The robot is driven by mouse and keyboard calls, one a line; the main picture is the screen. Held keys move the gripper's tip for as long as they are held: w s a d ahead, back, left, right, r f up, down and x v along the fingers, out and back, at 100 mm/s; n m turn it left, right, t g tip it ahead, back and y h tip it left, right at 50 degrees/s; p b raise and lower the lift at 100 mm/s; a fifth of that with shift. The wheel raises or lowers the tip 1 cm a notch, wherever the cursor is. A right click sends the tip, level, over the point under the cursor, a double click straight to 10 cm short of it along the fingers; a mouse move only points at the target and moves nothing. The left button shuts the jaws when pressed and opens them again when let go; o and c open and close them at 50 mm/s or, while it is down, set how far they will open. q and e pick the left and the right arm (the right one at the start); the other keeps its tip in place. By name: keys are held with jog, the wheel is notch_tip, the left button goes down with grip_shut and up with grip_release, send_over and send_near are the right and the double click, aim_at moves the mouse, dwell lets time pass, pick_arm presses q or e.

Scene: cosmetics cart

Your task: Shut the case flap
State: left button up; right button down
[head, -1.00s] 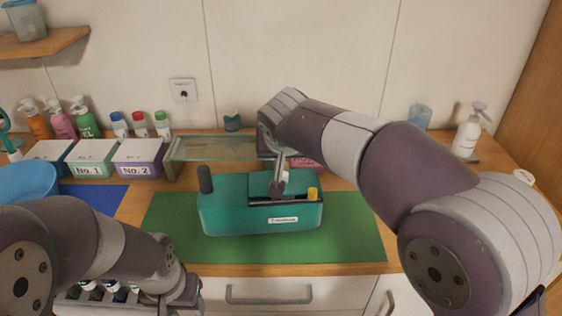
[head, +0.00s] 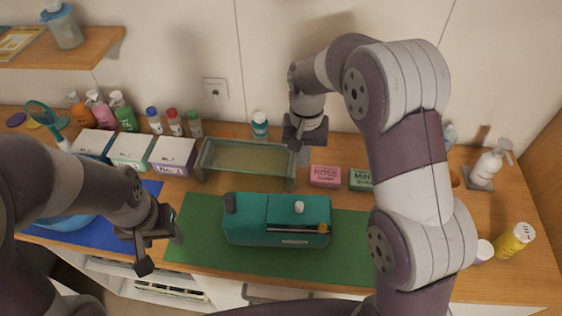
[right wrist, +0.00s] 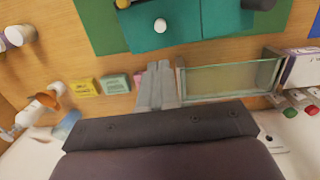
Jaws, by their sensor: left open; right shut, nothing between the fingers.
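The teal case (head: 250,232) stands on the green mat (head: 195,240), with a dark upright knob at its left end. Its flap (head: 283,207), with a small white knob (head: 299,207), lies over the right part of the top. A dark slot with a little yellow shows along the flap's front edge; I cannot tell whether the flap is fully down. My right gripper (head: 303,148) is shut and empty, behind and above the case, apart from it. The right wrist view shows its closed fingers (right wrist: 158,85) and the white knob (right wrist: 160,25). My left gripper (head: 160,243) is open, left of the case.
A glass-topped stand (head: 245,157) is behind the case. A pink box (head: 325,176) and a green box (head: 361,179) stand to its right. Labelled bins (head: 131,150) and several bottles are at the back left. A blue mat (head: 105,245) lies at the left.

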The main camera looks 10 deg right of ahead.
jog(key=b, duration=0.6)
send_near(299, 204)
jog(key=shift+n, duration=0.3)
jog(key=f, duration=0.2)
jog(key=f+p, duration=0.1)
jog(key=f, duration=0.1)
jog(key=f+p, duration=0.1)
jog(key=f, duration=0.1)
jog(key=shift+s+f, duration=0.15)
jog(key=shift+s, duration=0.2)
jog(key=shift+f, duration=0.3)
